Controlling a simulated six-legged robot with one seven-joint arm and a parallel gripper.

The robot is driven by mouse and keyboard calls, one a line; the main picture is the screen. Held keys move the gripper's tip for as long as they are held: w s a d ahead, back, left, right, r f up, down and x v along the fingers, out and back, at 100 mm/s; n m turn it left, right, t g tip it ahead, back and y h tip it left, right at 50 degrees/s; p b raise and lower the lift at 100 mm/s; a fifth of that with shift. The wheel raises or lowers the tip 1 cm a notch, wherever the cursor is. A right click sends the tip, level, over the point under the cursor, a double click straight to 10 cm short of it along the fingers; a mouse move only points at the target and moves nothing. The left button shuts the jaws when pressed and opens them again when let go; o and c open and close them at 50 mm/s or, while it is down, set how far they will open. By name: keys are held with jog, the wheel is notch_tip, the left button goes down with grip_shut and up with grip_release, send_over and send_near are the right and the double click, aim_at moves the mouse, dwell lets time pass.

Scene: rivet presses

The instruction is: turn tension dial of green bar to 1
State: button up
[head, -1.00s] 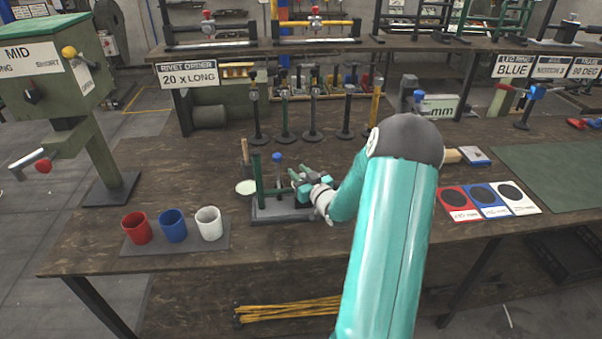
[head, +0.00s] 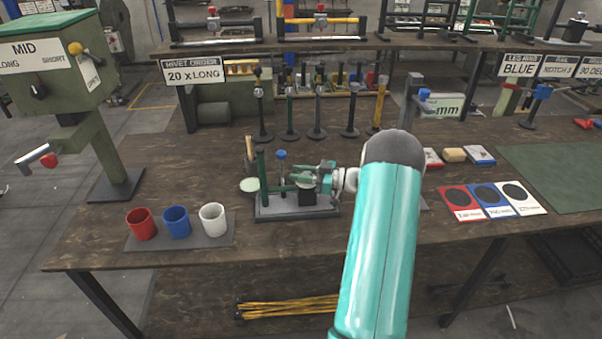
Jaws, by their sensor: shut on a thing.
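A small fixture with a grey base (head: 290,214) stands on the bench near the middle of the head view. It has an upright green post (head: 262,176) at its left, a blue-knobbed post (head: 281,158) and a horizontal green bar (head: 286,188). My gripper (head: 314,179) reaches in from the right, level with the bar's right end. It is shut on what looks like the tension dial there. The fingers hide the dial, so its setting cannot be read.
Red, blue and white cups (head: 212,219) stand on a grey mat left of the fixture. A round-topped pale item (head: 249,185) is close to its left. Several dark posts (head: 318,115) stand behind. Coloured cards (head: 490,200) lie to the right.

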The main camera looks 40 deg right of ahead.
jog(key=shift+n+g+y, duration=0.4)
jog(key=shift+y, duration=0.1)
jog(key=o, duration=1)
jog(key=shift+s, duration=0.1)
jog(key=v, duration=1.3)
jog(key=shift+s+d, duration=0.15)
jog(key=shift+s, duration=0.1)
